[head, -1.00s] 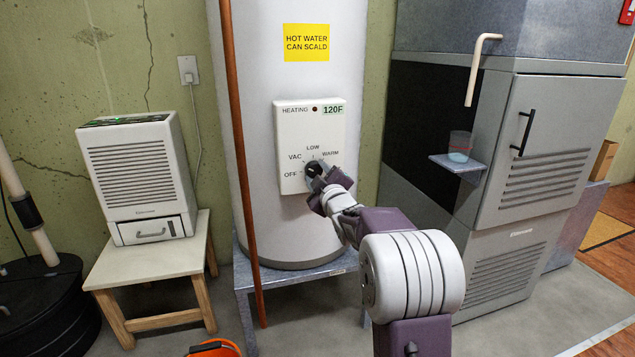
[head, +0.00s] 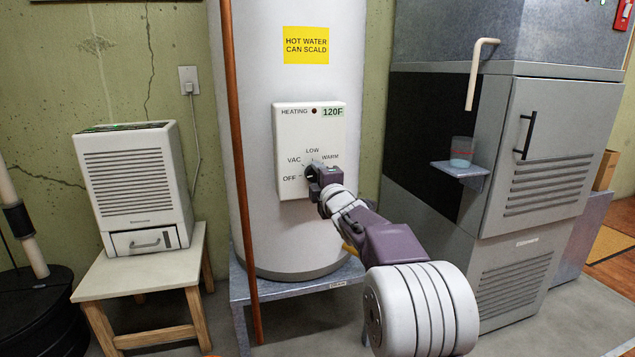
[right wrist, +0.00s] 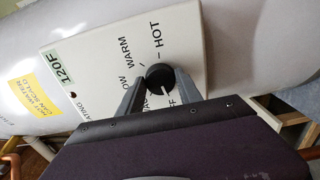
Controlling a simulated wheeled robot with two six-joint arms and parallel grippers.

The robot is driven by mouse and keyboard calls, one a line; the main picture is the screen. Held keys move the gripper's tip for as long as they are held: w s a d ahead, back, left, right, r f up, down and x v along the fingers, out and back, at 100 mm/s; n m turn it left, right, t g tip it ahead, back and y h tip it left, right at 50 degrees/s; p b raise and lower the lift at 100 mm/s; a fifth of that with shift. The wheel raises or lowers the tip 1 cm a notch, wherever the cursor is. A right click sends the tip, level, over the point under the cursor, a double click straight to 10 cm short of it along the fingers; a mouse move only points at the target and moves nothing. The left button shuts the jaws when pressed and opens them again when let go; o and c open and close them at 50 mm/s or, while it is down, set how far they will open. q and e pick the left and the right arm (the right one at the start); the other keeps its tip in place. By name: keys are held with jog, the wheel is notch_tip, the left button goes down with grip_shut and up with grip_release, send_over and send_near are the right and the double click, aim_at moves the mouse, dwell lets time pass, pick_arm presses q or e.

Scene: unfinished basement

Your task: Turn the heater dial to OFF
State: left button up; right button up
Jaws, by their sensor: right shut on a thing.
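The heater dial (head: 309,173) is a black round knob on the white control panel (head: 290,122) of the tall water heater (head: 250,60). Printed around it are OFF, VAC, LOW and WARM; the right wrist view also shows HOT. My right gripper (head: 317,176) comes from the lower right and covers part of the dial. In the right wrist view, the gripper's fingers (right wrist: 158,88) are shut on opposite sides of the dial (right wrist: 159,76). The dial's white mark points down and slightly right there, towards the partly hidden OFF lettering. My left gripper is not in view.
A copper pipe (head: 240,180) runs down just left of the panel. A white dehumidifier (head: 135,185) stands on a wooden stool (head: 125,275) at left. A grey cabinet (head: 520,150) with a cup (head: 461,152) on a small shelf stands right of the heater.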

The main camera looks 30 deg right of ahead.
dwell(0.3)
jog(key=o, duration=1.4)
jog(key=shift+c, duration=0.2)
jog(key=p+v, duration=0.1)
jog(key=v, duration=0.8)
jog(key=shift+p, duration=0.4)
